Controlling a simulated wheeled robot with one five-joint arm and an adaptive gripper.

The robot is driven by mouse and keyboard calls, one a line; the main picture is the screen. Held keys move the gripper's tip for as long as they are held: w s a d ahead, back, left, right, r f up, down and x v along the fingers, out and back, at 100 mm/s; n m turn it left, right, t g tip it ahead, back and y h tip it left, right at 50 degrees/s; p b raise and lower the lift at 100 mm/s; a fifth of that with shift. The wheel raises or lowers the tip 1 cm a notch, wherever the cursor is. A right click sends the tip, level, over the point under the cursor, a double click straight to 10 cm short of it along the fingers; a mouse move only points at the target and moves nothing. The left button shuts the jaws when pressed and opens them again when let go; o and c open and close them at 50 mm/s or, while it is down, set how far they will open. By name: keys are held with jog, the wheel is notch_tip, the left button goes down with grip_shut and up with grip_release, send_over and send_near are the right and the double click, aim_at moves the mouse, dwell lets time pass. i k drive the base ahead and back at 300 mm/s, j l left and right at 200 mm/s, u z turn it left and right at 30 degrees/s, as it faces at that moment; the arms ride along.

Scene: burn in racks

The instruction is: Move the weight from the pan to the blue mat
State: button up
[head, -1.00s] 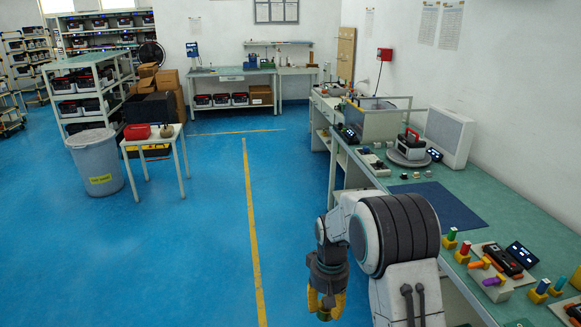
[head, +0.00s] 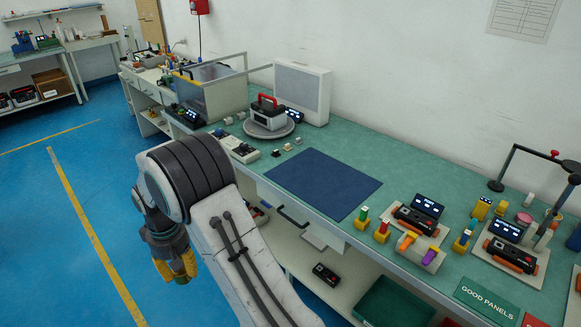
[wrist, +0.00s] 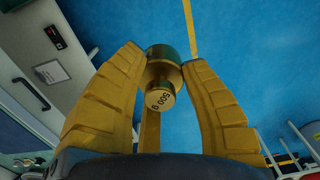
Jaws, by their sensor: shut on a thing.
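In the head view my gripper (head: 176,267) hangs at the lower left, off the bench and over the floor; the weight cannot be made out there. The blue mat (head: 322,183) lies flat and bare on the green bench, to the right of my gripper. A round grey plate (head: 253,131) behind the mat carries a red-handled unit; I cannot tell if this is the pan.
The green bench (head: 430,165) runs along the wall. Small blocks (head: 287,147) lie behind the mat. Coloured pegs (head: 382,231) and panels with displays (head: 428,207) stand to its right. A clear-walled box (head: 212,98) stands further back. Floor to the left is open.

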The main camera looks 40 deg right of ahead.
aim_at(328, 183)
jog(key=i+l, duration=0.4)
jog(key=i, duration=0.25)
jog(key=i+l+u, duration=0.15)
jog(key=i+l, duration=0.25)
jog(key=i, duration=0.25)
jog(key=i+l+z, duration=0.15)
jog(key=l, duration=0.2)
